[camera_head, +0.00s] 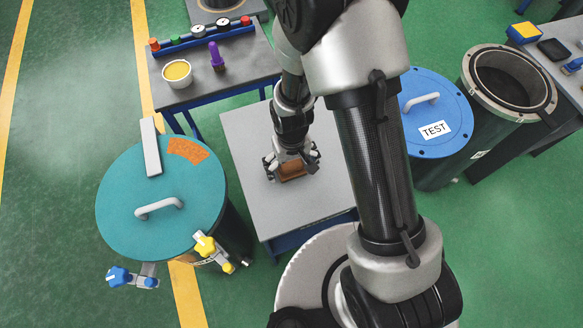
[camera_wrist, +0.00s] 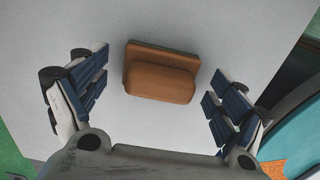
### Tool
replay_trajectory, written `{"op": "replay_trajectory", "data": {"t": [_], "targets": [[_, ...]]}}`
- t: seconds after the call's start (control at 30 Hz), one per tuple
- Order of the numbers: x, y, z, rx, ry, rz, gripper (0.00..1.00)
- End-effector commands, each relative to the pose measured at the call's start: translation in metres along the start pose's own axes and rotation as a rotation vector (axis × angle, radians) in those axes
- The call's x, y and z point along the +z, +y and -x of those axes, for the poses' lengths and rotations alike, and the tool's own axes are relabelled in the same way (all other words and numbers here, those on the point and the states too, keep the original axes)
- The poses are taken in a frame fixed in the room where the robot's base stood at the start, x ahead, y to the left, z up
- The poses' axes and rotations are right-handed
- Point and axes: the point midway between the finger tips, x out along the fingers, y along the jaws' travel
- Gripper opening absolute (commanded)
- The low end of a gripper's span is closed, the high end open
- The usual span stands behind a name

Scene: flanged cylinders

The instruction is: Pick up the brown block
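The brown block (camera_wrist: 160,78) lies on the grey table (camera_wrist: 140,20) in the wrist view, between my two fingers but a little beyond their tips' line. It has a rounded front part and a darker, greenish-edged back part. My gripper (camera_wrist: 160,100) is open, with a clear gap between the block and the finger pads on both sides. In the head view, my gripper (camera_head: 291,165) points down over the brown block (camera_head: 291,171) on the grey table (camera_head: 255,145). The fingers partly hide the block there. I cannot tell the exact height of the fingertips above the table.
A teal-lidded cylinder (camera_head: 140,230) with a handle stands left of the table. A blue-lidded cylinder (camera_head: 440,145) marked TEST and an open flanged cylinder (camera_head: 478,85) stand right. A dark bench (camera_head: 215,85) with a yellow-filled cup (camera_head: 177,72) is behind. The tabletop around the block is bare.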

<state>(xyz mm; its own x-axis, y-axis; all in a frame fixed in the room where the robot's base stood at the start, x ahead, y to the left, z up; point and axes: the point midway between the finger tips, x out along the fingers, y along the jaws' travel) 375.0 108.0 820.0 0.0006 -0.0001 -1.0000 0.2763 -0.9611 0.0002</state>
Motion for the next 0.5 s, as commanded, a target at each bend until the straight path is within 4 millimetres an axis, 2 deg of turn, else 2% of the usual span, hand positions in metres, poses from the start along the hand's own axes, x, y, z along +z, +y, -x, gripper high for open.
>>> {"op": "replay_trajectory", "data": {"t": [0.07,0.5], "targets": [[0.0000,0.0000,0.0003,0.000,0.000,0.000,0.85],[0.0000,0.0000,0.0003,0.000,0.000,0.000,0.55]]}}
